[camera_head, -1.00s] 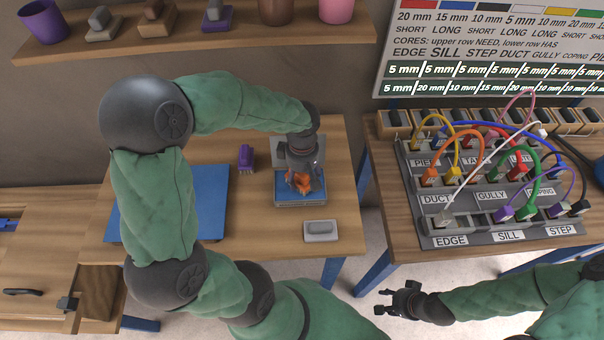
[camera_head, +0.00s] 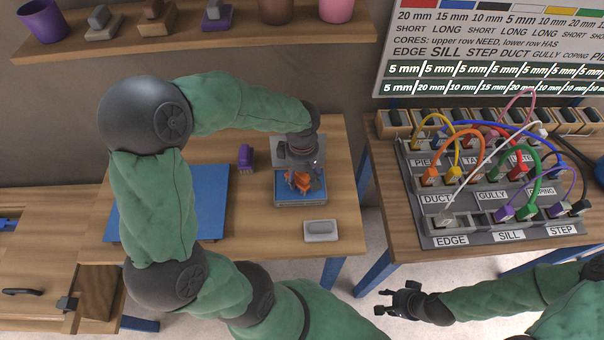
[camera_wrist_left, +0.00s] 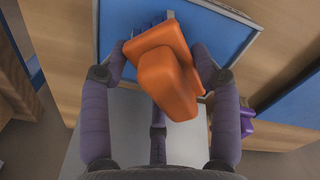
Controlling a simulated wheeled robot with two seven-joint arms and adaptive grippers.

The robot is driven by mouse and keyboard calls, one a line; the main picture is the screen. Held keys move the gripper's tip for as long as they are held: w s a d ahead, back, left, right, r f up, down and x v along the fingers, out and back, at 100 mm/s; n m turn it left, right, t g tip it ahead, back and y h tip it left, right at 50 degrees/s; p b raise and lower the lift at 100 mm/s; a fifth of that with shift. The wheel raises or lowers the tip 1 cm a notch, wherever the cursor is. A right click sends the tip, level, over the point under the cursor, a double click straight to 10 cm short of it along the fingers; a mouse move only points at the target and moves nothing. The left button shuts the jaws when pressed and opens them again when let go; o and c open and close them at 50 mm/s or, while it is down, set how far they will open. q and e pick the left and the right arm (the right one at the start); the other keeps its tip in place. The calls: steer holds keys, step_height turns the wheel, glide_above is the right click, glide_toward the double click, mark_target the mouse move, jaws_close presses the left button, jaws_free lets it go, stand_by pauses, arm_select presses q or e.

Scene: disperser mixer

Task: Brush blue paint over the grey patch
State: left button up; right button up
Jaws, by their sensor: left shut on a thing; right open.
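My left gripper (camera_head: 303,180) is shut on an orange-handled brush (camera_wrist_left: 168,75). In the left wrist view, blue-purple bristles (camera_wrist_left: 152,20) show at its far end. The brush is over a shallow grey tray with a blue top (camera_head: 300,201); I cannot tell whether the bristles touch it. A flat grey plate (camera_head: 285,146) adjoins the tray behind. A large blue panel (camera_head: 212,190) lies to the left, partly hidden by my left arm. No grey patch can be made out on its visible part. My right gripper (camera_head: 388,302) is open and empty, low at the right.
A purple block-like brush (camera_head: 245,157) lies left of the tray. A grey block (camera_head: 321,230) lies at the table's front right. A side table (camera_head: 390,215) with a cable-filled socket board (camera_head: 470,225) stands right. A shelf (camera_head: 200,41) with pots runs behind.

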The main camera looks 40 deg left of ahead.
arm_select(q)
steer(key=shift+s, duration=0.1)
stand_by(0.3)
steer(key=shift+r+p, duration=2.5)
steer(key=shift+r, duration=1)
